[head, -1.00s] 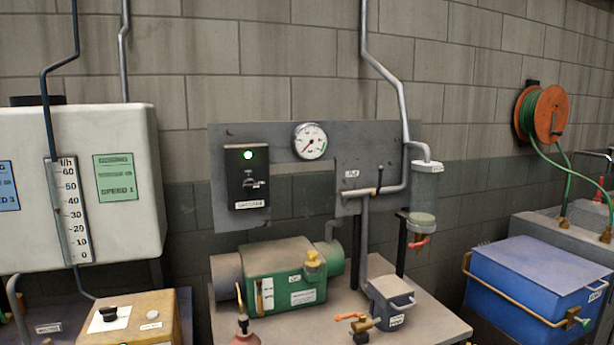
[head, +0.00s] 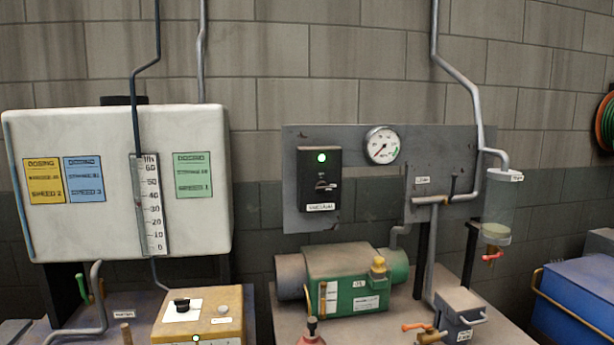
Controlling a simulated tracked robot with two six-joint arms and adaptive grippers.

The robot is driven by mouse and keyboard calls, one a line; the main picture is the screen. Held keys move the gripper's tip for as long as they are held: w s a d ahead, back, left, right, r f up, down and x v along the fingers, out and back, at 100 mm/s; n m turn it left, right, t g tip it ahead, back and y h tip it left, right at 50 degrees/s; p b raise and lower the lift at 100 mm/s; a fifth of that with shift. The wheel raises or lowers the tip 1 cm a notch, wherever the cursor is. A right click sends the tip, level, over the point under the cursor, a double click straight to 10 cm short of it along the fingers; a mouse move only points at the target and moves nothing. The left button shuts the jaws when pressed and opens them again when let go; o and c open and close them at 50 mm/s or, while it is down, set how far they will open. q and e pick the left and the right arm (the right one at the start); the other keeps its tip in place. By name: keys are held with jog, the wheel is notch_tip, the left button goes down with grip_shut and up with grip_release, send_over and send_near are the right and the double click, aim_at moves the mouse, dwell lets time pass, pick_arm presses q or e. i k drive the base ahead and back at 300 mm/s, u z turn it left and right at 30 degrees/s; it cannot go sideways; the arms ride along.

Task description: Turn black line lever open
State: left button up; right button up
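The black line lever (head: 453,185) is a small dark handle on the horizontal grey pipe (head: 430,201) at the right panel. It stands roughly upright, across the pipe run, with a brass-coloured fitting at its base. A small white label (head: 422,180), too small to read surely, sits on the panel just left of it. The pipe joins the riser that bends up the wall. Neither of my grippers is in view.
Left of the lever are a round gauge (head: 382,146) and a black switch box (head: 319,187) with a lit green light. Below stands a green pump (head: 348,279). A clear cylinder (head: 497,209) hangs to the right. A white tank (head: 100,130) fills the left.

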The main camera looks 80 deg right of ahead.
aim_at(452, 190)
jog(key=u, duration=0.05)
jog(key=k, duration=2.75)
jog(key=u, duration=1.55)
jog(key=i, duration=0.1)
jog(key=z, duration=3.1)
jog(key=i, duration=1)
jog(key=u, duration=0.05)
